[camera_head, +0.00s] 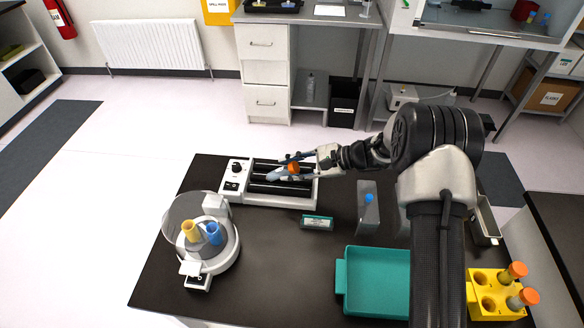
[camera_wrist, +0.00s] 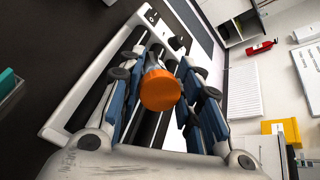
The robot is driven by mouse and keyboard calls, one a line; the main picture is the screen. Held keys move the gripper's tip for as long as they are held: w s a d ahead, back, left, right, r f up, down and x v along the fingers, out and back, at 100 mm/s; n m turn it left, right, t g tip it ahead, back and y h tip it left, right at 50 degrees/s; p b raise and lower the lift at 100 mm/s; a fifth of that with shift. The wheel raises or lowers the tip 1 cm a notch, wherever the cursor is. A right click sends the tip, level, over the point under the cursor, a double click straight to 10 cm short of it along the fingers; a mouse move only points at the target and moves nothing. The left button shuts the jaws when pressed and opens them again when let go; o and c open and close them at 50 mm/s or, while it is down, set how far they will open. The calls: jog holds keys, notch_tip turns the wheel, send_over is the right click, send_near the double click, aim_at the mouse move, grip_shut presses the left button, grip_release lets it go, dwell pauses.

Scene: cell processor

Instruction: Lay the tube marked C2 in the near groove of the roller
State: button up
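The roller (camera_head: 240,195) is a white unit with dark parallel rollers at the back left of the dark table. An orange-capped tube (camera_head: 294,168) is at the rollers, its clear body pointing left; its marking is not readable. In the wrist view its orange cap (camera_wrist: 160,90) faces the camera and hides much of the body. My gripper (camera_head: 285,168) is over the roller with one blue-padded finger on each side of the tube. In the wrist view the fingers (camera_wrist: 163,60) stand apart with gaps beside the tube. I cannot tell which groove the tube is over or whether it touches the rollers.
A yellow rack (camera_head: 483,308) with orange-capped tubes stands front right. A teal tray (camera_head: 343,290) is beside it. A round white device (camera_head: 222,262) with yellow and blue tubes is front left.

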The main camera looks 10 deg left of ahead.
jog(key=o, duration=0.4)
jog(key=shift+c, duration=0.2)
jog(key=v, duration=1.2)
